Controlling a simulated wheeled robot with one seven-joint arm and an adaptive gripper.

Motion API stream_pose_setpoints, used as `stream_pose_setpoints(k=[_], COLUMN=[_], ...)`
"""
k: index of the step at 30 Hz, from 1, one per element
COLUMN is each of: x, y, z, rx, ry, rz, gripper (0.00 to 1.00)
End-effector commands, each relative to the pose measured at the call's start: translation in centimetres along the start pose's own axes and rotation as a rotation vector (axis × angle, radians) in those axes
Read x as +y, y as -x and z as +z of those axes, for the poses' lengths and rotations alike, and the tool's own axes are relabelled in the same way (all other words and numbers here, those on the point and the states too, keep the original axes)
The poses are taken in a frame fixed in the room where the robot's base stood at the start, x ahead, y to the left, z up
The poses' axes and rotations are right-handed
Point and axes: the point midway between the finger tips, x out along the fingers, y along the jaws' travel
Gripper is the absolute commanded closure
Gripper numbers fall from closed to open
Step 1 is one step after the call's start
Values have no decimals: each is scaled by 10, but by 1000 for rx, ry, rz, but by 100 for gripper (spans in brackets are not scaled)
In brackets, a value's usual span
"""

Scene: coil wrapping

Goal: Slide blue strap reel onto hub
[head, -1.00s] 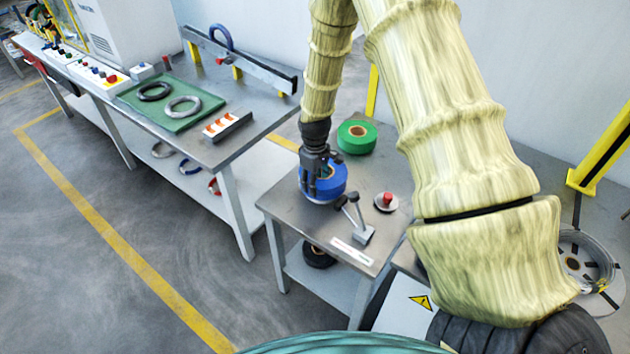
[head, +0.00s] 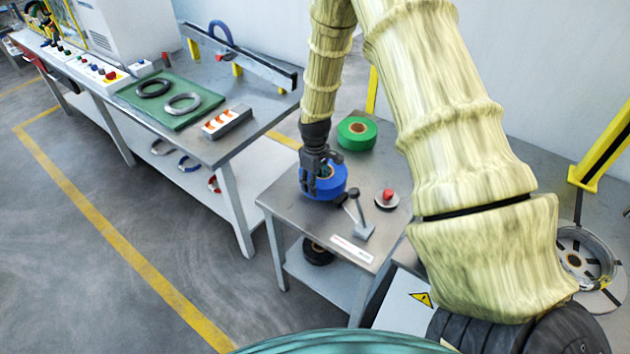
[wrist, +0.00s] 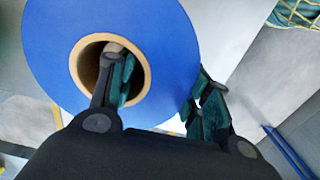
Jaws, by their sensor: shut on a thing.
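The blue strap reel (head: 334,187) is at the left part of the small steel table in the head view. It fills the upper left of the wrist view (wrist: 180,45), with its brown cardboard core facing the camera. My gripper (head: 318,180) is shut on the reel's ring: in the wrist view one finger is in the core hole and the other is outside the rim. I cannot tell whether the reel touches the table. A round metal disc with a red knob (head: 388,196) stands to its right. I cannot tell whether this is the hub.
A green reel (head: 357,133) lies behind the blue one. A lever on a metal block (head: 360,225) stands close in front, to the right. A dark reel (head: 317,252) is on the lower shelf. A spoked wheel (head: 583,252) is at the far right. A workbench (head: 215,147) stands to the left.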

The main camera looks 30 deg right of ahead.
Motion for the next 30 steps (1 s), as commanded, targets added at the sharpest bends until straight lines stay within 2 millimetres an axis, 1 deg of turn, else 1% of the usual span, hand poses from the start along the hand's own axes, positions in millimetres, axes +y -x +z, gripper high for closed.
stream_pose_setpoints(k=[4, 5, 6, 9, 25, 30], x=[0, 0, 0, 1, 5, 5], y=[-2, -2, -1, -1, -1, 9], z=[-1, -1, -1, -1, 0, 0], rx=[1, 1, 1, 2, 3, 4], ry=[0, 0, 0, 0, -3, -3], rz=[1, 1, 1, 1, 5, 7], gripper=[100, 50, 43, 27, 27, 27])
